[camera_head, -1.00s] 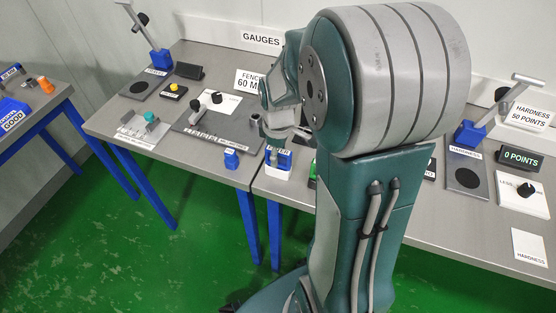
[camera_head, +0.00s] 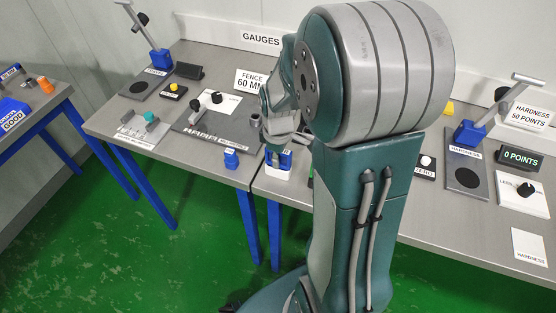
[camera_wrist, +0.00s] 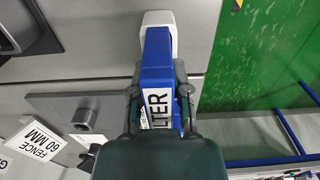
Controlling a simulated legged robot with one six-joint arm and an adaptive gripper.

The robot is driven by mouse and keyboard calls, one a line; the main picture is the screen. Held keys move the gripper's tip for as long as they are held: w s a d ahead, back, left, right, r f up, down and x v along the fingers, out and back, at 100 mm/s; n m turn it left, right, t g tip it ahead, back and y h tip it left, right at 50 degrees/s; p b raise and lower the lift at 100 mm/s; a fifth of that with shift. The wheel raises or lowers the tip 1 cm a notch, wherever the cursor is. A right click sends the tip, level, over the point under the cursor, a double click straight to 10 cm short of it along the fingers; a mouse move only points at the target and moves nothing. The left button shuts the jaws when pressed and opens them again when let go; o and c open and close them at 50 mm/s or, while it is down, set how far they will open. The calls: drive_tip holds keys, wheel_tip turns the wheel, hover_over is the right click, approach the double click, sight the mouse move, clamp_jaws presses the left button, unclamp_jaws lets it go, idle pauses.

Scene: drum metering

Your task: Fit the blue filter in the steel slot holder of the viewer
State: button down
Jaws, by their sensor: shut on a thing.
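The blue filter (camera_wrist: 157,66) shows in the wrist view with a white label, partly covered, reading "LTER". My gripper (camera_wrist: 160,92) is shut on it, one finger on each side. The filter's far end meets a white block (camera_wrist: 158,18); I cannot tell how deep it sits there. In the head view the blue filter (camera_head: 285,160) shows just below my gripper (camera_head: 281,140), above the white block (camera_head: 277,173) at the bench's front edge. My arm hides much around it. I cannot pick out the steel slot holder of the viewer with certainty.
A small blue block (camera_head: 231,158) stands left of the white block. A grey plate with black knobs (camera_head: 214,122) and the "FENCE 60 MM" sign (camera_head: 250,82) lie beyond. The hardness station (camera_head: 466,170) is at right. Green floor lies in front.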

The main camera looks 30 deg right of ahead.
drive_tip(key=shift+r, duration=2.5)
drive_tip(key=shift+r, duration=1.95)
drive_tip(key=shift+d, duration=0.1)
